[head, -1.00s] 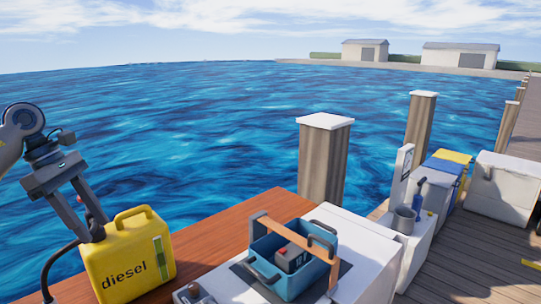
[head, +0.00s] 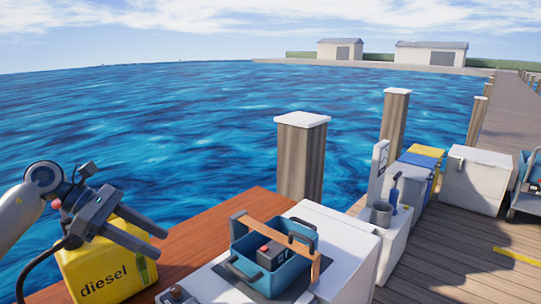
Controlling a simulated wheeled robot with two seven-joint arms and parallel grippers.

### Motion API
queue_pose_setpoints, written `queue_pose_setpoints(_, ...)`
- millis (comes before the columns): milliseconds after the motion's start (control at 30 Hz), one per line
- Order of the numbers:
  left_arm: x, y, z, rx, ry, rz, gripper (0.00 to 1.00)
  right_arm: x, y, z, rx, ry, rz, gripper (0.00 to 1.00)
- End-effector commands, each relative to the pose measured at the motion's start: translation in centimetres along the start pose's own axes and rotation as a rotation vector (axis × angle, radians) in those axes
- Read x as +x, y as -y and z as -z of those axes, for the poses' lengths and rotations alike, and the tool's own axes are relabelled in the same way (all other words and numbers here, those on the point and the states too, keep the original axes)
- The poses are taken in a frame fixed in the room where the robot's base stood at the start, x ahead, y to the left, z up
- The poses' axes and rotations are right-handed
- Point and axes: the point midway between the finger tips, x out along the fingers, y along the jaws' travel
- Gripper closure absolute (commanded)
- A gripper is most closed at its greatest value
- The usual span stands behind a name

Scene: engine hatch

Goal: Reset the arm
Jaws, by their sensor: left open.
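My left gripper (head: 146,239) comes in from the left in the head view. Its two fingers are apart, with nothing between them, and point right. It is above and in front of the upper part of the yellow diesel can (head: 112,277), hiding the can's top and handle. I cannot tell whether it touches the can. My left arm (head: 22,215) is bent at the left edge. My right gripper is not in view.
A blue tote (head: 243,270) with a wooden handle and a dark box inside stands on a white locker (head: 345,255). A wooden deck (head: 195,235) borders the water. Pilings (head: 300,165), white boxes (head: 475,180) and a cart (head: 523,203) stand along the dock.

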Motion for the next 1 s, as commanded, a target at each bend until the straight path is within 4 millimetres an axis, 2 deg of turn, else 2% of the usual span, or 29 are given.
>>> queue_pose_setpoints(33,2.3,0.5,-1.1,-0.025,0.085,0.012,0.57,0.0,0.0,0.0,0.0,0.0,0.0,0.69)
queue_pose_setpoints(100,4.8,0.9,-3.2,-0.077,0.222,0.018,0.57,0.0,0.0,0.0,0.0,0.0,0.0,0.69)
queue_pose_setpoints(200,7.4,1.6,-6.0,-0.177,0.418,0.027,0.57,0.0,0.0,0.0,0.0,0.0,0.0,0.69)
queue_pose_setpoints(300,8.9,2.0,-8.4,-0.301,0.613,0.037,0.57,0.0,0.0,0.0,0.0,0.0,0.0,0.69)
queue_pose_setpoints(400,9.5,2.0,-10.0,-0.451,0.802,0.045,0.57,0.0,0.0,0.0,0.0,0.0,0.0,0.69)
queue_pose_setpoints(533,9.5,1.5,-10.6,-0.676,1.036,0.051,0.57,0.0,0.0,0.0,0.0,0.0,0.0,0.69)
queue_pose_setpoints(667,9.1,0.6,-9.3,-0.933,1.252,0.049,0.57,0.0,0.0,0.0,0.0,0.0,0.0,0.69)
queue_pose_setpoints(767,8.9,-0.2,-6.9,-1.15,1.405,0.036,0.57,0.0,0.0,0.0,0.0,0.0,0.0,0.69)
queue_pose_setpoints(867,9.0,-0.7,-3.4,-1.381,1.545,0.015,0.57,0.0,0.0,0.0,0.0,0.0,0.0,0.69)
queue_pose_setpoints(1000,10.1,-0.3,3.0,-1.723,1.713,-0.04,0.57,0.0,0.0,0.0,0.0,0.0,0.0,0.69)
